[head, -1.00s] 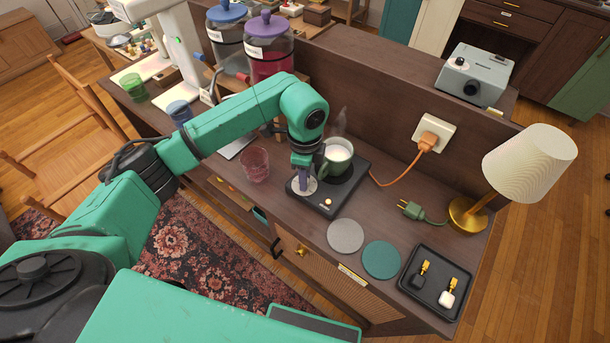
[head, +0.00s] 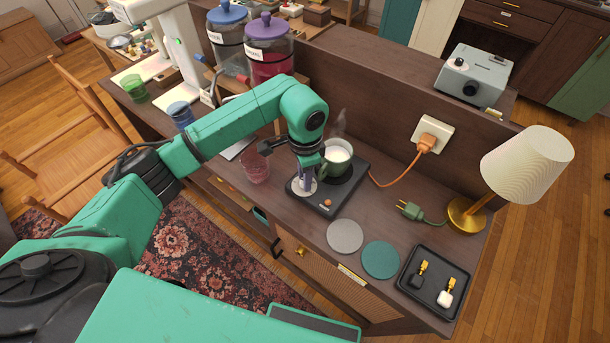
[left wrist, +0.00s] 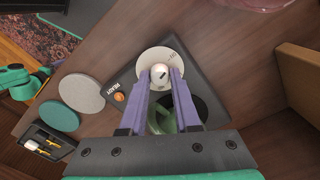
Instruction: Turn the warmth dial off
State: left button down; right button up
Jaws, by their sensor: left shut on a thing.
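The warmth dial (left wrist: 160,73) is a small white knob with a dark mark, on a pale round face (left wrist: 168,54) at one end of the black warmer (head: 320,208). My left gripper (left wrist: 161,76) points down at it, with its two purple fingers shut on the knob from both sides. In the head view the left gripper (head: 303,186) hides most of the dial. A small lamp (left wrist: 119,97) marked READY glows orange on the warmer. A green mug (head: 337,160) of steaming white liquid stands on the warmer, close behind the gripper.
A glass (head: 256,168) stands left of the warmer. Grey (head: 345,236) and teal (head: 381,260) coasters, a black tray (head: 434,282) and a lamp (head: 525,165) lie to the right. An orange cord runs to the wall socket (head: 433,133). A loose green plug (head: 410,210) lies nearby.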

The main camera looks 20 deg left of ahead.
pick_arm(q)
jog(key=shift+w+r, duration=0.15)
jog(key=shift+r, duration=0.05)
jog(key=c, duration=0.7)
grip_release()
jog(key=shift+o, duration=0.4)
jog(key=shift+f, duration=0.1)
notch_tip(320, 180, up, 8)
jog(key=shift+f+b, duration=0.15)
jog(key=shift+b, duration=0.85)
notch_tip(320, 180, up, 7)
